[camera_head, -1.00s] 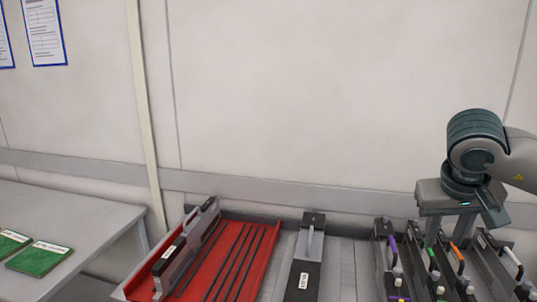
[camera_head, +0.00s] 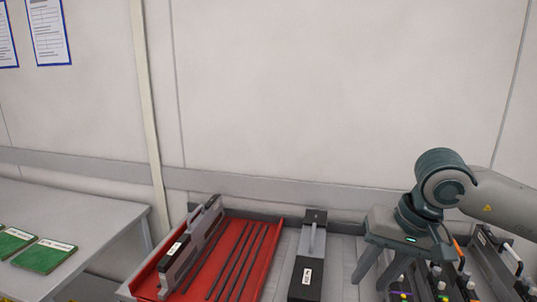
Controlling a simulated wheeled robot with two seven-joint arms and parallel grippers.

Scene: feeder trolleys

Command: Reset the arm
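My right gripper (camera_head: 378,268) comes in from the right on its grey arm and points down over the trolley, just left of the row of feeders at the right. Its two dark fingers are spread apart with nothing visible between them. Its body hides part of the feeders (camera_head: 440,283) behind and below it. My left gripper is not in the view.
A red tray (camera_head: 252,236) with dark slots holds one grey feeder (camera_head: 190,250) at its left side. A black and grey feeder (camera_head: 307,268) stands alone in the middle. A grey table (camera_head: 105,217) with green boards (camera_head: 43,256) is at the left.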

